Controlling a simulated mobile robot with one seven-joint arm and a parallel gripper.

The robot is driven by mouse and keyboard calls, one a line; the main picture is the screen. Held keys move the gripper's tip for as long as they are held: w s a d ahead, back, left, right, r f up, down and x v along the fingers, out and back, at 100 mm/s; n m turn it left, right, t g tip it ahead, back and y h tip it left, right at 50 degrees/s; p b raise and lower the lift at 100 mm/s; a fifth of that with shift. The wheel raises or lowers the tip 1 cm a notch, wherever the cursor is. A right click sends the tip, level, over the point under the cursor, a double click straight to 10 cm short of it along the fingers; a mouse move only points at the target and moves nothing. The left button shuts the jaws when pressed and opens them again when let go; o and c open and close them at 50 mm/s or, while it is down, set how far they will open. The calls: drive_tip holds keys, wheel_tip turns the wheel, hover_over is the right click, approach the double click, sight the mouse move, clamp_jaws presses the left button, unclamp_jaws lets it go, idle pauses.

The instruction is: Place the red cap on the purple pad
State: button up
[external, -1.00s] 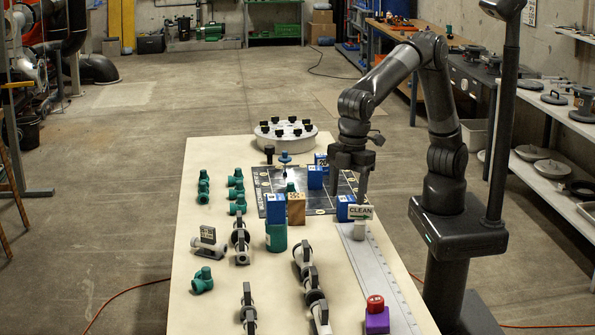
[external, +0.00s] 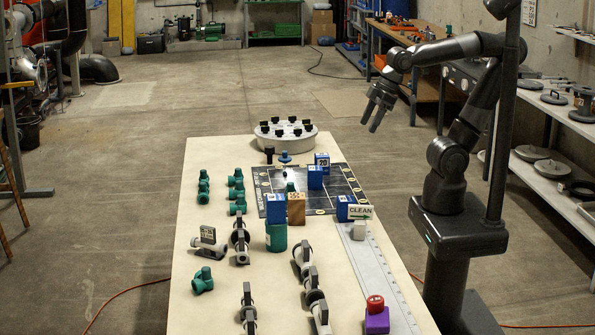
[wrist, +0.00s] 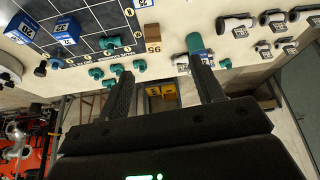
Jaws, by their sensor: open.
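The red cap (external: 375,304) sits on top of the purple pad (external: 377,321) at the near right corner of the table. My gripper (external: 374,117) is raised well above the floor beyond the table's right edge, far behind the cap and pad. Its two fingers are apart with nothing between them. In the wrist view my gripper (wrist: 165,80) also shows two spread fingers, with the table beyond them. I do not see the cap or the pad in the wrist view.
A dark grid board (external: 340,188) with blue blocks and a wooden block (external: 296,209) takes up the table's middle. Green fittings (external: 203,281) and grey valves stand at the left and front.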

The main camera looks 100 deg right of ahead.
drive_tip(key=shift+m+t, duration=0.3)
drive_tip(key=shift+m, duration=0.2)
drive_tip(key=s+d+f, duration=0.1)
drive_tip(key=s, duration=0.1)
drive_tip(key=s+d+f, duration=0.1)
drive_tip(key=shift+s+d+f, duration=0.1)
drive_tip(key=shift+s+d, duration=0.2)
drive_tip(key=shift+s, duration=0.05)
